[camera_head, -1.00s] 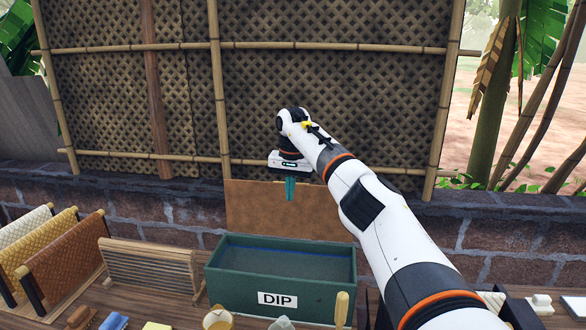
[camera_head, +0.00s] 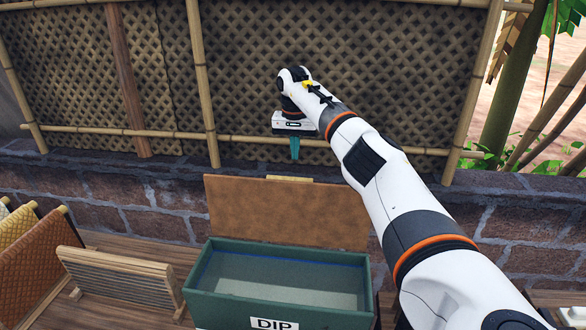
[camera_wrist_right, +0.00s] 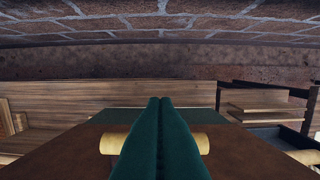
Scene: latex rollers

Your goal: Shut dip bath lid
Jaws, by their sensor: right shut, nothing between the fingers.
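The green dip bath (camera_head: 275,297), labelled DIP, stands open on the bench with pale liquid visible inside. Its brown lid (camera_head: 285,212) stands upright, leaning slightly, at the bath's back edge, with a yellowish handle (camera_head: 290,179) at its top edge. My right gripper (camera_head: 295,158) points down with teal fingers shut and empty, just above the handle in the head view. In the right wrist view the shut fingers (camera_wrist_right: 160,105) cover the middle of the handle (camera_wrist_right: 115,144); I cannot tell if they touch it. My left gripper is not in view.
A brick wall (camera_head: 480,233) and a bamboo lattice screen (camera_head: 255,90) stand behind the bath. A slatted wooden rack (camera_head: 120,282) stands left of the bath, with hanging sheets (camera_head: 30,262) beyond it. My right arm crosses above the right side of the bench.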

